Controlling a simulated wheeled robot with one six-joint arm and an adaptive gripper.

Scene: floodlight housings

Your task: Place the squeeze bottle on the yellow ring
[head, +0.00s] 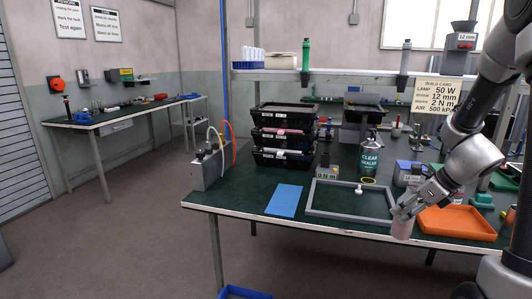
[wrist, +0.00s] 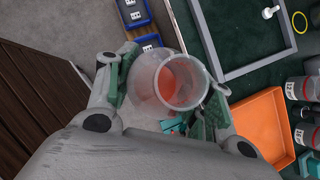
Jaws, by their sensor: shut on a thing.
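My gripper (head: 408,208) is shut on the squeeze bottle (head: 401,229), a translucent pinkish cylinder, and holds it by the front edge of the green-topped table. In the wrist view the squeeze bottle (wrist: 172,82) sits between both fingers of my gripper (wrist: 170,100), its round end towards the camera with reddish contents inside. The yellow ring (head: 367,180) lies flat on the table behind the grey frame, in front of the clear sealer bottle. The yellow ring also shows at the upper right of the wrist view (wrist: 300,22), apart from the held bottle.
The grey frame (head: 312,210), with a small white piece (head: 359,189) inside its outline, lies left of my gripper. An orange tray (head: 458,224) is to the right. The clear sealer bottle (head: 370,158) stands behind the ring. Black stacked crates (head: 284,137) and a blue sheet (head: 284,201) are further left.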

